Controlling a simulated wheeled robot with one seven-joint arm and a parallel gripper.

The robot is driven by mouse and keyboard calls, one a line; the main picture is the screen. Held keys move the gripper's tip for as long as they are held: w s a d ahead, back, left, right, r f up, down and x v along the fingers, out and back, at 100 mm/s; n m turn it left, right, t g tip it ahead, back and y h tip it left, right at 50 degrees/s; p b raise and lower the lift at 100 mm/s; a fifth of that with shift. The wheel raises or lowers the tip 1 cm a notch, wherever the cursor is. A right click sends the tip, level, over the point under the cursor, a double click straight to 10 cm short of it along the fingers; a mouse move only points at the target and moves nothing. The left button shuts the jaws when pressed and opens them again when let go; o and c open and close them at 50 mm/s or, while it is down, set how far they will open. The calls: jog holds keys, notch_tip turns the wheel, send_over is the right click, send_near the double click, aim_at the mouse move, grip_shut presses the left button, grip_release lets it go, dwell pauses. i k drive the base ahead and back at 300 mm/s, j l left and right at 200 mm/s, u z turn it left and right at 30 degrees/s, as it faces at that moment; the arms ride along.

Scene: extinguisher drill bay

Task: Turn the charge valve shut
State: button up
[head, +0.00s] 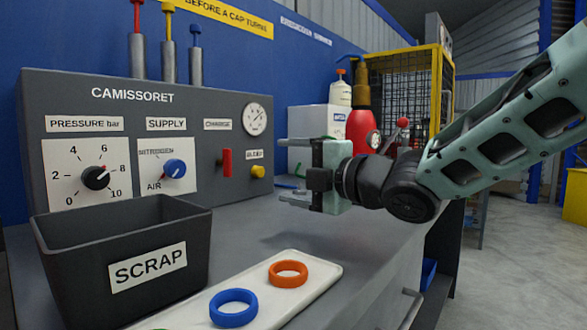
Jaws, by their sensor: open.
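The charge valve is a red lever (226,162) on the grey panel (100,108), under the CHARGE label. The lever stands upright. My gripper (289,170) is to the right of the lever, in front of the panel's right end, with its fingers pointing left. It is open, with one finger above the other and a wide gap between them. Nothing is between the fingers, and they are apart from the lever. A yellow bleed knob (258,172) sits between the lever and my gripper in the picture.
A black SCRAP bin (75,255) stands in front of the panel's left part. A white tray (312,268) holds a blue ring (233,308) and an orange ring (288,273). A red extinguisher (361,128) stands behind my gripper. The bench below the valve is clear.

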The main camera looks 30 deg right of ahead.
aim_at(226, 163)
jog(key=k+l, duration=0.3)
jog(key=k, duration=0.15)
jog(key=k+l, duration=0.25)
jog(key=k, duration=0.2)
